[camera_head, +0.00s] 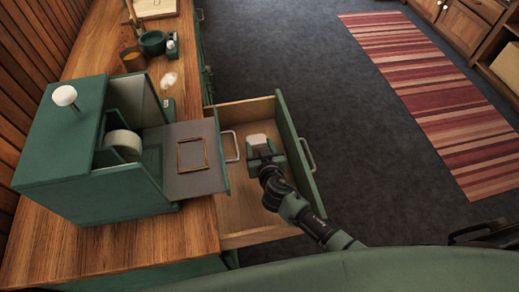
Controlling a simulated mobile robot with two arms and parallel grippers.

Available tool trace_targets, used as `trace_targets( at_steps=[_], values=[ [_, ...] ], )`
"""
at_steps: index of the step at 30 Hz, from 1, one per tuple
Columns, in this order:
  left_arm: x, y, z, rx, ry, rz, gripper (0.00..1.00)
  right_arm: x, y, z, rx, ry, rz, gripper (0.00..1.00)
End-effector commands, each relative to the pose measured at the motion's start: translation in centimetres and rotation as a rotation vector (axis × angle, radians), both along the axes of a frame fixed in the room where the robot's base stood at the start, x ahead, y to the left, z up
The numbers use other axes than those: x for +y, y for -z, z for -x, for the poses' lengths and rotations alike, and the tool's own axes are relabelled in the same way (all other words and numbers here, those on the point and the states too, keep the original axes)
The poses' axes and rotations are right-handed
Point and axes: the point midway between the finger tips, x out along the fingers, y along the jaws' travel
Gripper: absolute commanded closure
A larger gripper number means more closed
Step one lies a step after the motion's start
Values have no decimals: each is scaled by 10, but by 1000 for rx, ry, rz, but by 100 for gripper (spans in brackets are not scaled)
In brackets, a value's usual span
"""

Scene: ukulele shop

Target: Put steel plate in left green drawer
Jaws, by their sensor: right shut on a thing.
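My right gripper (261,150) is shut on a small pale grey piece, which looks like the steel plate (257,140). It holds it over the open wood-lined drawer (249,213), which has a green front and a metal handle. I cannot tell whether the plate touches the drawer floor. Left of it, a grey-lined tray with a green front (180,186) sticks out from the green box (60,150) on the counter. A thin brown square frame (205,155) lies in that tray. My left gripper is not in view.
The wooden counter (165,245) runs along the left. A white roll (124,142) sits in the green box, which has a white knob (65,96) on top. Green cups (153,43) stand farther back. A striped rug (430,90) lies on the dark open floor.

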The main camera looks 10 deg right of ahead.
Motion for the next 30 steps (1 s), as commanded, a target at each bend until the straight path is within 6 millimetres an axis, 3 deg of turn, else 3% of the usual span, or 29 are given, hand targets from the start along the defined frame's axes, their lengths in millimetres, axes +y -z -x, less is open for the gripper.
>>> trace_targets(
  at_steps=[3, 30],
  values=[
    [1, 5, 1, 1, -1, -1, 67, 0, 13, 0, 0, 0, 1, 100],
    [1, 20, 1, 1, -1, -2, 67, 0, 25, -1, -2, -1, -1, 100]
  ],
)
